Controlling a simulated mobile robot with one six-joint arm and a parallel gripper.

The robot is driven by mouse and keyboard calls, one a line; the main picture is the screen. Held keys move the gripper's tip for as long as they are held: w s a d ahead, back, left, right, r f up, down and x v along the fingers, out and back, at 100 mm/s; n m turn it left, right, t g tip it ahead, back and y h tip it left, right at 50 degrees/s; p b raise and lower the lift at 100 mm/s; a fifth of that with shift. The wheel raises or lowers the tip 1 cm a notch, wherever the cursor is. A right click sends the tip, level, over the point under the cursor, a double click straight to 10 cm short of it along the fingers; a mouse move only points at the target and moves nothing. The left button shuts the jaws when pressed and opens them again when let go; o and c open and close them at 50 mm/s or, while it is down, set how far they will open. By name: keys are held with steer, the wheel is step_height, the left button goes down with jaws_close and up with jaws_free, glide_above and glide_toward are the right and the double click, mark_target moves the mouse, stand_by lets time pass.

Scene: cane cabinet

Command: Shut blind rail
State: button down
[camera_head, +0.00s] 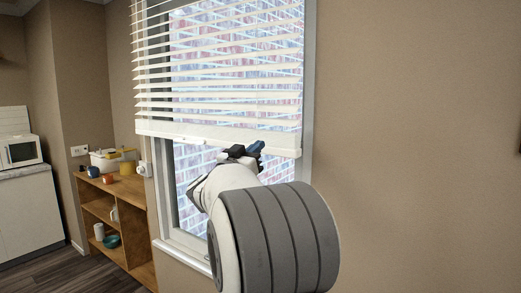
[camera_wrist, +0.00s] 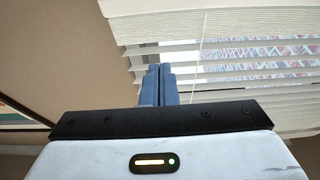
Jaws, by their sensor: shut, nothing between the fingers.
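The white blind (camera_head: 220,65) hangs in front of the window, with its slats spread apart. Its bottom rail (camera_head: 200,131) is a thick white bar across the window, and the glass below it is uncovered. My gripper (camera_head: 256,149) is in front of the right part of the rail, close to its lower edge; I cannot tell whether it touches. In the wrist view my gripper (camera_wrist: 159,70) has its blue fingers shut together and empty, with the blind (camera_wrist: 250,50) beyond and to the right of the fingertips. A thin cord (camera_wrist: 200,50) runs past the slats.
A wooden shelf (camera_head: 112,190) with mugs, a bowl and a yellow pot stands left of the window. A microwave (camera_head: 20,152) sits on a white counter (camera_head: 25,205) further left. Bare wall (camera_head: 420,120) lies to the right.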

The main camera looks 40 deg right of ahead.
mark_target(278, 141)
steer(key=p+x, duration=0.2)
steer(key=x, duration=0.6)
steer(key=shift+w+d+r+p, duration=0.1)
steer(key=shift+d+r+p, duration=0.2)
steer(key=shift+p, duration=0.1)
steer(key=f, duration=0.3)
steer(key=shift+w+d, duration=0.15)
steer(key=shift+d, duration=0.1)
steer(key=shift+f, duration=0.55)
step_height(278, 141, down, 63)
steer(key=b, duration=4.4)
